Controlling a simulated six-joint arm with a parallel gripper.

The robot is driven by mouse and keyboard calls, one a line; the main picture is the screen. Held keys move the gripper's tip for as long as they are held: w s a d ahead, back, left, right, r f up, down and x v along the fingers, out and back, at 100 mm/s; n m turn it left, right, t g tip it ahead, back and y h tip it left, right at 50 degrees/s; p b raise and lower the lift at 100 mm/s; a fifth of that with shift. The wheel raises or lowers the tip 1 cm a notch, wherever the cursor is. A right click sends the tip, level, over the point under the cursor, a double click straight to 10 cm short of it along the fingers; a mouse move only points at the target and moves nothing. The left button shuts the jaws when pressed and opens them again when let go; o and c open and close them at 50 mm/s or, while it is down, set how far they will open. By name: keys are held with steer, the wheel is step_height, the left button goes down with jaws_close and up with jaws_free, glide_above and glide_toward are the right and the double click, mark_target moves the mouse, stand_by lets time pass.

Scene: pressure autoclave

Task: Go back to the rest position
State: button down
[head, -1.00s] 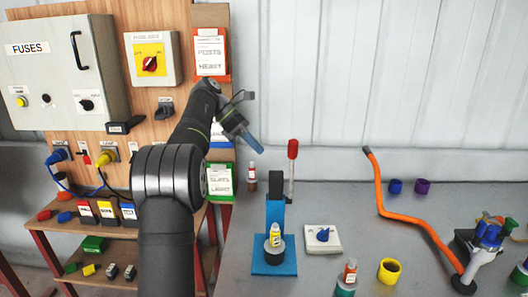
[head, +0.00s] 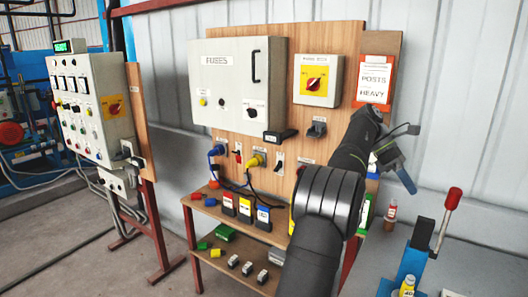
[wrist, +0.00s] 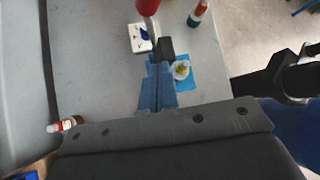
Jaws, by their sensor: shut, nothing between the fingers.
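My gripper (head: 404,180) hangs at the end of my raised arm, to the right of the wooden panel in the head view. Its blue fingers are shut and empty, pointing down and slightly right. In the wrist view the closed fingers (wrist: 157,90) point toward the blue press (wrist: 188,72) on the grey table, with a yellow bottle (wrist: 181,70) on it. The press (head: 412,262) shows partly at the head view's lower right, with its red-knobbed lever (head: 452,198) raised. The gripper is left of the lever and apart from it in the head view.
The fuse box (head: 228,90) and a red rotary switch (head: 316,84) are on the wooden panel. A small red-labelled bottle (head: 391,214) stands near the gripper; it also shows in the wrist view (wrist: 62,126). A shelf below holds coloured blocks. A control cabinet (head: 88,105) stands at left.

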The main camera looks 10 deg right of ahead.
steer(key=shift+s+d+f, duration=0.15)
steer(key=shift+s+d, duration=0.35)
steer(key=shift+s, duration=0.65)
steer(key=shift+s+d+f, duration=0.15)
steer(key=shift+s+d, duration=0.3)
steer(key=shift+s, duration=0.75)
steer(key=shift+s+d+f, duration=0.15)
steer(key=shift+s+d, duration=0.35)
steer(key=shift+s, duration=0.65)
